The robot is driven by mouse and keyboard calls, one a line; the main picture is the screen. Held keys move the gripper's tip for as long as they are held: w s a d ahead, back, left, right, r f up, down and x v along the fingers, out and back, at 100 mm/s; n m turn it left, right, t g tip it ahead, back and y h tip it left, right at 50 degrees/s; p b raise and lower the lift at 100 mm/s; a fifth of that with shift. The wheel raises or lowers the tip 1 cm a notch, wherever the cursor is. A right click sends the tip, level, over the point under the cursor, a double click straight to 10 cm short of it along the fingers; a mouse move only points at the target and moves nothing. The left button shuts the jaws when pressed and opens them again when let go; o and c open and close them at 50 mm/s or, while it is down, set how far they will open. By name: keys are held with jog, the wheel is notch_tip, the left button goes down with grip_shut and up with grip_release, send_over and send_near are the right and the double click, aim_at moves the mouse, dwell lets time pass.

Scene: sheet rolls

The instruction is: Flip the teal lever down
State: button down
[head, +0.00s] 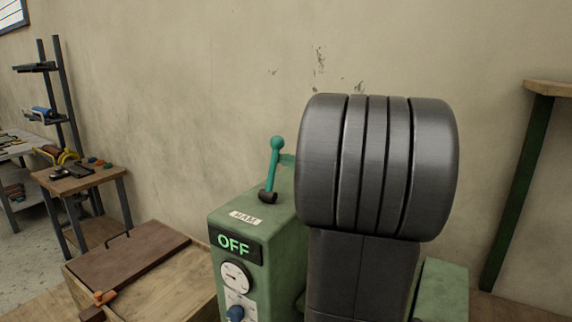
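The teal lever (274,163) stands on top of a green machine housing (283,222), left of the picture's middle. It points up with a slight tilt to the right and ends in a round teal knob. Its foot is a dark pivot at the front of the housing's top. A label plate lies below the pivot, and a sign on the front reads OFF (233,246). My own dark arm (375,165) fills the right middle and hides part of the machine. My gripper is not in view.
A wooden crate with a brown lid (128,262) stands left of the machine. A small wooden table (85,182) with tools and a dark rack stand at the far left. A green post with a wooden top (517,190) is at the right. The wall behind is bare.

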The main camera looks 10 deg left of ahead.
aim_at(276, 164)
jog(key=shift+s+a+n+b, duration=0.1)
jog(key=shift+s+n+b, duration=0.25)
jog(key=shift+b, duration=0.55)
jog(key=s+n+b, duration=0.1)
jog(key=n+b, duration=0.1)
jog(key=b, duration=0.3)
jog(key=s+a+n+b, duration=0.1)
jog(key=s+n+b, duration=0.1)
jog(key=b, duration=0.3)
jog(key=shift+s+a+r+n, duration=0.15)
jog(key=shift+s+n, duration=0.05)
jog(key=shift+n, duration=0.05)
jog(key=s+n+b, duration=0.1)
jog(key=n+b, duration=0.1)
jog(key=b, duration=0.1)
jog(key=s+a+n+y+b, duration=0.1)
jog(key=s+n+b, duration=0.1)
jog(key=b, duration=0.2)
jog(key=s+n+b, duration=0.1)
jog(key=n+b, duration=0.1)
jog(key=b, duration=0.1)
jog(key=shift+s+a+b, duration=0.15)
jog(key=shift+a+b, duration=0.1)
jog(key=shift+b, duration=0.15)
